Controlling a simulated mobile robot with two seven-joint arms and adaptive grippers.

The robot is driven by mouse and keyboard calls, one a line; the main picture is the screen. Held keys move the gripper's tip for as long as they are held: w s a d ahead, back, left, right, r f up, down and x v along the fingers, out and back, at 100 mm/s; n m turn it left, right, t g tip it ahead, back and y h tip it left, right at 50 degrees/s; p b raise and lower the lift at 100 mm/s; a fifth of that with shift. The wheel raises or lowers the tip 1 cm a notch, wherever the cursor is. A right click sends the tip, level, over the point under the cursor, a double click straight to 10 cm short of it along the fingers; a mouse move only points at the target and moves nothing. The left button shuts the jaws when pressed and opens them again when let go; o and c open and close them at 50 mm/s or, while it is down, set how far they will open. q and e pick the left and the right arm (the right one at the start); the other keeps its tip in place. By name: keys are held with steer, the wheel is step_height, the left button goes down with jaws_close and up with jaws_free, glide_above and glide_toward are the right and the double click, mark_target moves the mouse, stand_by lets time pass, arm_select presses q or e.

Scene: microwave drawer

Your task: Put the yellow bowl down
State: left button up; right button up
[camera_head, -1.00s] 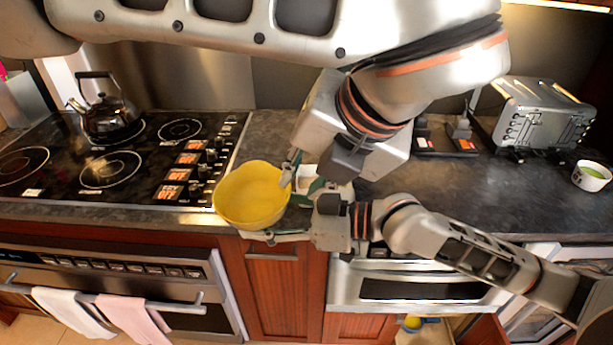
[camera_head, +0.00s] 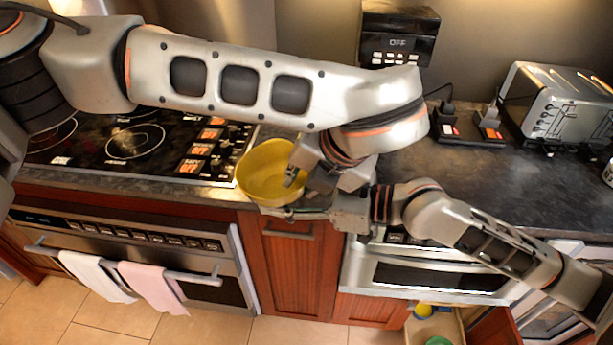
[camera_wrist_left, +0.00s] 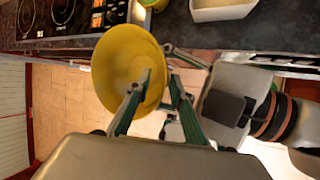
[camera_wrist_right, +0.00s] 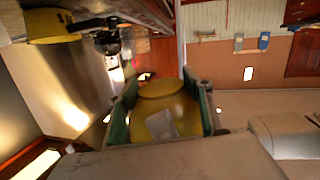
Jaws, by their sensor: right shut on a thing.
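The yellow bowl (camera_head: 266,172) is in front of the counter edge, above the red cabinet door. It also shows in the left wrist view (camera_wrist_left: 115,65) and the right wrist view (camera_wrist_right: 165,100). My right gripper (camera_head: 293,212) is shut on the bowl from its lower right side; its fingers flank the bowl in the right wrist view (camera_wrist_right: 160,105). My left gripper (camera_head: 290,175) is at the bowl's right rim, coming from above. In the left wrist view (camera_wrist_left: 160,76) one finger lies over the bowl's inside and the other is outside the rim, with a gap between the tips.
The black stovetop (camera_head: 135,140) lies left of the bowl. Dark counter (camera_head: 430,175) is clear to the right, with a toaster (camera_head: 563,103) at the far right. A white container (camera_wrist_left: 222,8) stands on the counter. An oven with towels (camera_head: 150,285) is below.

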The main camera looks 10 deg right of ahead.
arm_select(q)
jaws_close()
arm_select(e)
steer(key=o, duration=1.4)
steer(key=shift+o, duration=0.2)
steer(key=shift+d, duration=0.1)
